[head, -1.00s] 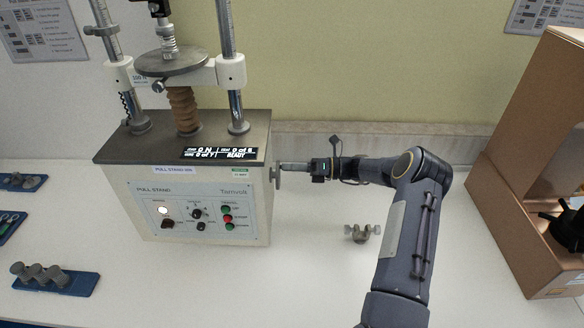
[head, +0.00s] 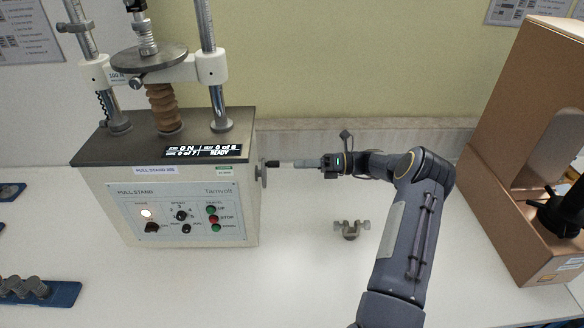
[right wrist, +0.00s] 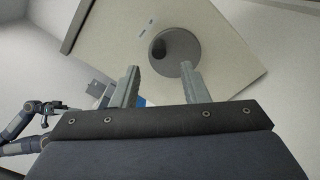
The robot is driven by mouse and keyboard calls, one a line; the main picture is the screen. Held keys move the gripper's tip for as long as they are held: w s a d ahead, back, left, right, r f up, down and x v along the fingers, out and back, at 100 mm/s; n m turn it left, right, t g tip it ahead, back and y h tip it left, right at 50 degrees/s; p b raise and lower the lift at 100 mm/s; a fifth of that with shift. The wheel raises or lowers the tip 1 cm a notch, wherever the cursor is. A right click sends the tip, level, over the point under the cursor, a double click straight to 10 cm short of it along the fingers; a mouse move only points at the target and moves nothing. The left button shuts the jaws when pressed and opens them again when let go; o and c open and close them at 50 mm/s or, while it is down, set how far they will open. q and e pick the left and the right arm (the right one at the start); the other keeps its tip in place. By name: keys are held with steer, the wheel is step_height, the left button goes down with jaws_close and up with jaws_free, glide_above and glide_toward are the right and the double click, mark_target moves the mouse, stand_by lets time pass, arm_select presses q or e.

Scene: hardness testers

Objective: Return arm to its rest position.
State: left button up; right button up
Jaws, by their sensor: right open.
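My right arm reaches in from the lower right in the head view. Its gripper (head: 298,163) points left at the handwheel (head: 262,174) on the right side of the pull stand (head: 185,180). A short dark handle (head: 272,163) sticks out of the wheel, and a small gap separates it from the fingertips. In the right wrist view my right gripper (right wrist: 160,69) is open with nothing between its fingers. The grey wheel disc (right wrist: 188,58) with its dark handle (right wrist: 168,44) lies beyond them. A dark arm at the left there seems to be my left one; its gripper (right wrist: 58,107) is too small to read.
A small metal clamp (head: 350,230) lies on the white bench in front of my right forearm. A brown open-fronted cabinet (head: 515,150) stands at the right. The bench right of the stand is mostly clear.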

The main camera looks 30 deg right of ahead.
steer(key=shift+s+d, duration=0.1)
stand_by(0.7)
steer(key=s+a+r+n+g+h, duration=0.3)
steer(key=s+a+r+n, duration=0.3)
steer(key=a+n, duration=0.25)
steer(key=s+a+r+n+g+h, duration=0.25)
steer(key=s+a+r+n, duration=0.35)
steer(key=a, duration=0.3)
steer(key=s+a+f+n+t+h, duration=0.1)
steer(key=s+a+f+n+h, duration=0.1)
steer(key=s+n, duration=0.6)
steer(key=s+a+f+n+t+h, duration=0.1)
steer(key=s+a+f+n+h, duration=0.1)
steer(key=s+n, duration=0.7)
steer(key=s+a+h, duration=0.1)
steer(key=s+h, duration=0.1)
steer(key=s, duration=0.1)
stand_by(1.2)
